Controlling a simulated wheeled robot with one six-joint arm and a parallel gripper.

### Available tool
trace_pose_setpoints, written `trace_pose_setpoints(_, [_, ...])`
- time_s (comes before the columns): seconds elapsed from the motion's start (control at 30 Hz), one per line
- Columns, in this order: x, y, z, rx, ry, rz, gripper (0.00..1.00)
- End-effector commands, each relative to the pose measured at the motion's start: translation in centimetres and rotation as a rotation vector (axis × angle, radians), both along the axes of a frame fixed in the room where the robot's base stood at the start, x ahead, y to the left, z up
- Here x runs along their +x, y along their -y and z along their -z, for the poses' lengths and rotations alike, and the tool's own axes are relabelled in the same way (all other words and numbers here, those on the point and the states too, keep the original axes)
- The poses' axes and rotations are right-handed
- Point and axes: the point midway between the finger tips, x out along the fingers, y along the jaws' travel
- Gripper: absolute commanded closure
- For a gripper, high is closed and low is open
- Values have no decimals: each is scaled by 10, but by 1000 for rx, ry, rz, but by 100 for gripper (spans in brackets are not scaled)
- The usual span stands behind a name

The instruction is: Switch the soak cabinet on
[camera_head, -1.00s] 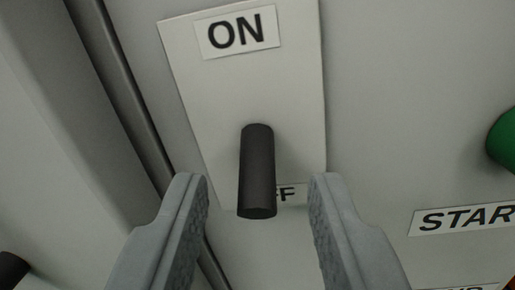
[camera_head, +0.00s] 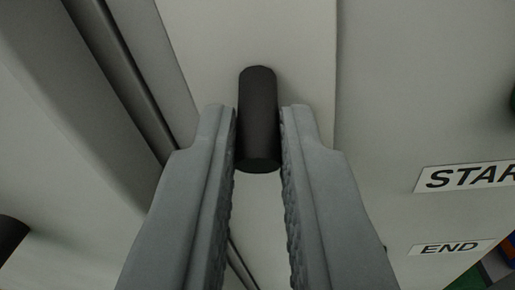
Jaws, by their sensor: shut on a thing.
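A black cylindrical lever (camera_head: 259,118) sticks out from a pale switch plate (camera_head: 308,60) on the grey cabinet front (camera_head: 420,90). My gripper (camera_head: 259,125) has one finger on each side of the lever and is shut on it. The lever's end points toward me and slightly down in the picture. The plate's ON label is out of view above, and the OFF label is hidden behind the lever and fingers.
Labels reading STAR, cut off (camera_head: 465,176), and END (camera_head: 452,248) sit to the right. A vertical seam runs left of the plate. Another black cylinder (camera_head: 10,236) is at the lower left.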

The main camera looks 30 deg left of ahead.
Motion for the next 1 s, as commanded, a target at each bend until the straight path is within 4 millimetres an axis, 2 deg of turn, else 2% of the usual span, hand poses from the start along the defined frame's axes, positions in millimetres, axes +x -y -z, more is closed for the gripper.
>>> trace_pose_setpoints(0.5, [-1,1,-14,-87,-257,0,100])
trace_pose_setpoints(1.0, [0,1,-22,-147,-441,1,100])
